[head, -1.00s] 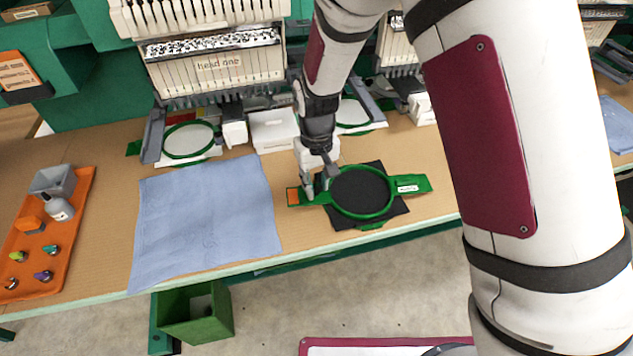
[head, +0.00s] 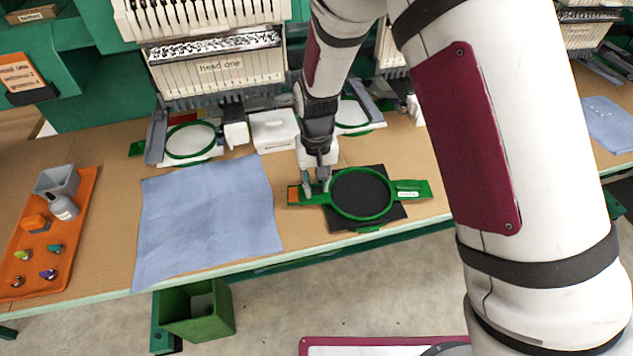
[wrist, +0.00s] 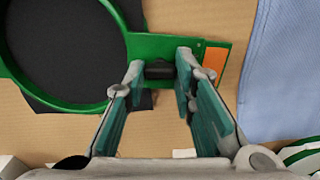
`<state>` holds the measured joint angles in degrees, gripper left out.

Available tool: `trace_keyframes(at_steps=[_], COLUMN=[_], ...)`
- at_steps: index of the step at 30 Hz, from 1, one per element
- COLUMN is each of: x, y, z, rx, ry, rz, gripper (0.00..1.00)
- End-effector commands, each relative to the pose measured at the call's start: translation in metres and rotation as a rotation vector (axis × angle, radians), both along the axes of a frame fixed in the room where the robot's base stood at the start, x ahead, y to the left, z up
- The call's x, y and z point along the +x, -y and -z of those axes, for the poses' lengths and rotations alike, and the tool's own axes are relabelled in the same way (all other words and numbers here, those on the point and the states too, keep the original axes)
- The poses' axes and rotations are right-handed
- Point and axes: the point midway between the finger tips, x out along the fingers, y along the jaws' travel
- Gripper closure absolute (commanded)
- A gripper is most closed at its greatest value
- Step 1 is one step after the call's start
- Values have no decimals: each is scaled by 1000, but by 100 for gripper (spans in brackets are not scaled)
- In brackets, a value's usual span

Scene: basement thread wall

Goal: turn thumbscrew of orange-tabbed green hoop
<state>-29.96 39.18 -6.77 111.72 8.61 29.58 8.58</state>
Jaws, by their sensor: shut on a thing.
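The green hoop (head: 387,207) holds black fabric (head: 361,193) and lies flat on the table, with an orange tab (head: 293,195) at its left end and a white label on its right arm. In the wrist view its orange tab (wrist: 214,62) is at the right. The dark thumbscrew (wrist: 160,70) sits on the green arm between the ring and the orange tab. My gripper (head: 317,190) is over that arm, its fingers (wrist: 160,72) on either side of the thumbscrew and shut on it. The fingers hide the thumbscrew in the head view.
A blue cloth (head: 207,215) lies left of the hoop. An orange tray (head: 75,240) with small parts and a bottle is at far left. A white box (head: 273,131) and the embroidery machine (head: 217,65) stand behind. A green bin (head: 197,312) is below the front edge.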

Motion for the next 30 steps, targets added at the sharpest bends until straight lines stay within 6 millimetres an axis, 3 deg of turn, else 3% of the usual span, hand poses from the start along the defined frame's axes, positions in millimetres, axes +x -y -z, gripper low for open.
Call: trace_keyframes(at_steps=[17, 18, 20, 30], x=[0, 0, 0, 0], y=[0, 0, 0, 0], z=[0, 0, 0, -2], rx=[0, 0, 0, 0], ry=[0, 0, 0, 1], rz=[0, 0, 0, 0], gripper=[100, 67, 55, 55])
